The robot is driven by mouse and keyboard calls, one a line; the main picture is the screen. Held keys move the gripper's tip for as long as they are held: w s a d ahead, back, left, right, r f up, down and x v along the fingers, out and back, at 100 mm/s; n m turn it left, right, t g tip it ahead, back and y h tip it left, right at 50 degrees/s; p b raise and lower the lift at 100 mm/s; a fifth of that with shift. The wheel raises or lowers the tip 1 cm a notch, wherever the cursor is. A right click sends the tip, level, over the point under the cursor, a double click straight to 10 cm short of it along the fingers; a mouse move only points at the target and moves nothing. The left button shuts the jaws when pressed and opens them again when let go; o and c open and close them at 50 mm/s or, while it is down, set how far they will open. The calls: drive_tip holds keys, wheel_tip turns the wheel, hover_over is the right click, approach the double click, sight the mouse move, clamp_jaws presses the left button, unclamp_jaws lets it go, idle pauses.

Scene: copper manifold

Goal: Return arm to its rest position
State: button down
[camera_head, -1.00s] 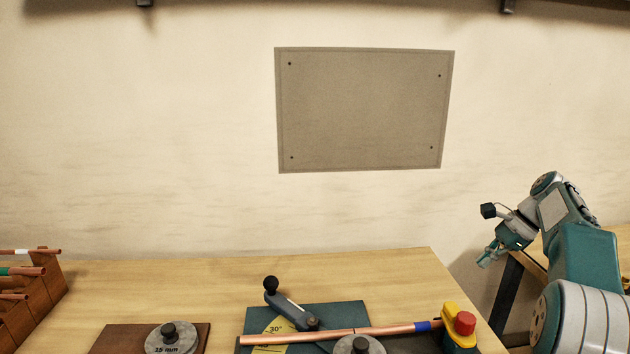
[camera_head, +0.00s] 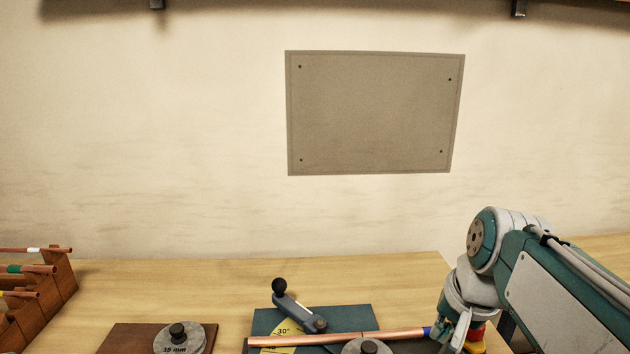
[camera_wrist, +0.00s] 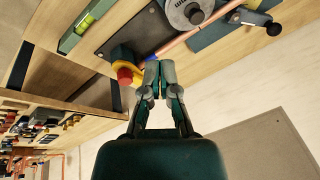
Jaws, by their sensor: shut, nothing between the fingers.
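My gripper (camera_wrist: 161,82) is shut and empty in the wrist view, its fingertips side by side. In the head view my arm comes in from the right and bends down. The gripper end (camera_head: 455,338) hangs at the bench's right end, partly covering a red knob (camera_head: 478,336) on a yellow mount. In the wrist view the red knob (camera_wrist: 125,75) and yellow mount (camera_wrist: 123,54) show just left of the fingertips. I cannot tell whether they touch. The copper tube (camera_head: 325,338) with a blue band lies across the bender, left of the gripper.
The bender has a lever (camera_head: 295,312) with a black ball knob. A brown board (camera_head: 128,338) carries a 15 mm disc (camera_head: 180,340). A wooden rack (camera_head: 60,280) holds copper tubes at the left. A green level (camera_wrist: 88,27) shows in the wrist view. A grey panel (camera_head: 375,112) hangs behind.

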drive_tip(key=s+a+f+n+t+h, duration=0.1)
drive_tip(key=s+f+n, duration=0.4)
drive_tip(key=s, duration=0.5)
drive_tip(key=shift+s+a+f+n+t, duration=0.25)
drive_tip(key=shift+a+f+n+t, duration=0.2)
drive_tip(key=shift+a+f, duration=0.5)
